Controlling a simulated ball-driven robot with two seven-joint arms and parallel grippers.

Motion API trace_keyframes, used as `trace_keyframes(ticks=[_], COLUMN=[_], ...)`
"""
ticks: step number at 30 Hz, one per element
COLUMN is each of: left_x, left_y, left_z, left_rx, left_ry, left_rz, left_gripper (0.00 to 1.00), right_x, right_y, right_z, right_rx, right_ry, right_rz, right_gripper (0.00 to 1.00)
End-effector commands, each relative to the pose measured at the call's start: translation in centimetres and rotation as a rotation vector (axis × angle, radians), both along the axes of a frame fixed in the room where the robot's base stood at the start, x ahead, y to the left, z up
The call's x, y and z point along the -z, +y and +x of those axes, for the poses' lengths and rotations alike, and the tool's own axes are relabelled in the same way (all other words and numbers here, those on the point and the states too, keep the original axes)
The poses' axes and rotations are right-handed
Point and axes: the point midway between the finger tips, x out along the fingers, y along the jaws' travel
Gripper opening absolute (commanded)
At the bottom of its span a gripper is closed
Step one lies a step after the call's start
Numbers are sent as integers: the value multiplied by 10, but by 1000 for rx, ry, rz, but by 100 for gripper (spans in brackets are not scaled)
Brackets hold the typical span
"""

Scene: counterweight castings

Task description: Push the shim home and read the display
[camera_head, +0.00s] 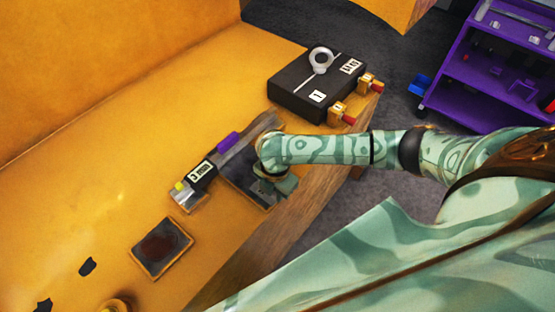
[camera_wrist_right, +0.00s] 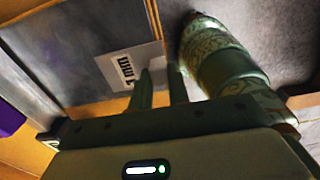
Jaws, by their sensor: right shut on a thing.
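My right gripper (camera_head: 272,188) reaches in from the right and is low over a dark plate (camera_head: 238,178) near the bench's front edge. In the right wrist view its two fingers (camera_wrist_right: 160,80) are at a thin pale piece with a white printed label (camera_wrist_right: 122,68), which appears to be the shim; the grip itself is partly hidden. A grey bar (camera_head: 236,143) lies beside the plate, with a purple block (camera_head: 229,141) on it. A black-framed white display (camera_head: 201,171) sits near its lower left end; its characters are too small to read surely. My left gripper is not in view.
A black casting (camera_head: 300,90) with a ring (camera_head: 321,60) stands at the bench's far end, with two yellow-and-red fittings (camera_head: 341,113) beside it. A framed dark pad (camera_head: 161,248) lies nearer. A purple shelf unit (camera_head: 495,75) stands beyond. The bench's left side is mostly clear.

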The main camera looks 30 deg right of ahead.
Motion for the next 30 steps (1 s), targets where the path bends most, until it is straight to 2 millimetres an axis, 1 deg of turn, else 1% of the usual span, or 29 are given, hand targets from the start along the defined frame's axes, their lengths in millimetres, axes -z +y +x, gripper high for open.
trace_keyframes(ticks=[30], left_x=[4], left_y=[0], left_z=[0], left_rx=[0], left_ry=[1], left_rz=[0], left_gripper=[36], right_x=[0], right_y=[5], right_z=[26], right_rx=[0], right_ry=[-1], right_rz=[0], right_gripper=[0])
